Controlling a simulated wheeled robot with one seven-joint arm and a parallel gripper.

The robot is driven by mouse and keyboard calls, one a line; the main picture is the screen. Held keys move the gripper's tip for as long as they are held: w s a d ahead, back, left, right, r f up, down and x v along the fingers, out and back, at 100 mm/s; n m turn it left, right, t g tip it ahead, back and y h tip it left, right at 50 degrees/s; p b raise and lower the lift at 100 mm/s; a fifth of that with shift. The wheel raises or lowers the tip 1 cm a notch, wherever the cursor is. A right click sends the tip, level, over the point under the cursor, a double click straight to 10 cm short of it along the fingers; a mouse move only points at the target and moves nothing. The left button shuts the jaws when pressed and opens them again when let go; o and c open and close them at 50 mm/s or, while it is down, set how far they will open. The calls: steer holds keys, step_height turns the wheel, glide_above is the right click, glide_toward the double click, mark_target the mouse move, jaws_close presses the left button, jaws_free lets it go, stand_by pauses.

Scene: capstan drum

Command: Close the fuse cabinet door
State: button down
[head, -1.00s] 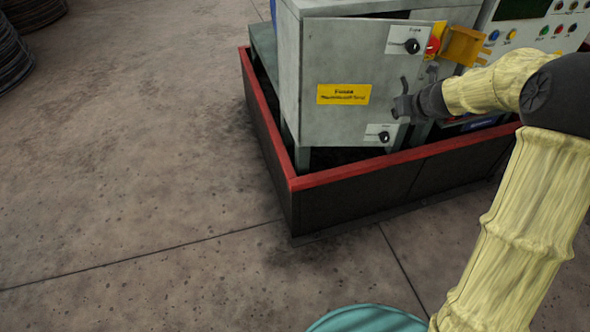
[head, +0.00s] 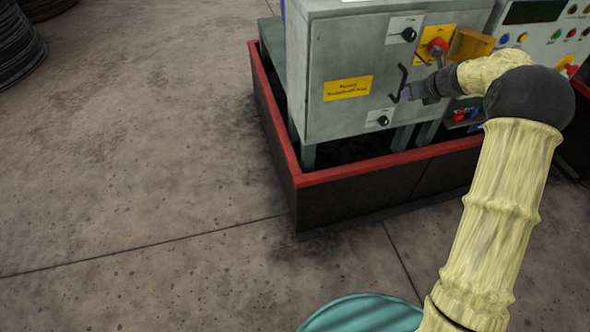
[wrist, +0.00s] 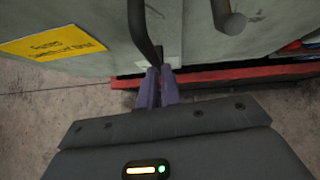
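The fuse cabinet (head: 308,85) is a grey metal box. Its door (head: 350,60) carries a yellow label (head: 347,88), two dark knobs and a dark bar handle (head: 402,78). The door looks flush, or nearly flush, with the cabinet front, with no dark gap visible along its top. My gripper (head: 407,93) is at the lower end of the handle, in front of the door. In the wrist view its purple fingers (wrist: 158,84) are close together, with the handle (wrist: 146,35) meeting their tips. I see no clear grip on the handle; exact contact is hidden.
A red-edged low wall (head: 345,172) surrounds the cabinet's base. A red switch on a yellow plate (head: 437,45) and a control panel (head: 545,35) with buttons are to the right. Dark coils (head: 15,45) lie at far left. The concrete floor on the left is clear.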

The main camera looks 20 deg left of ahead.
steer(key=shift+w+a+r, duration=0.15)
steer(key=shift+w+r, duration=0.1)
steer(key=shift+r, duration=0.05)
steer(key=s+d+r+b, duration=0.1)
steer(key=s+d+r, duration=0.5)
steer(key=s+d, duration=0.2)
steer(key=shift+r, duration=0.25)
steer(key=shift+d, duration=0.1)
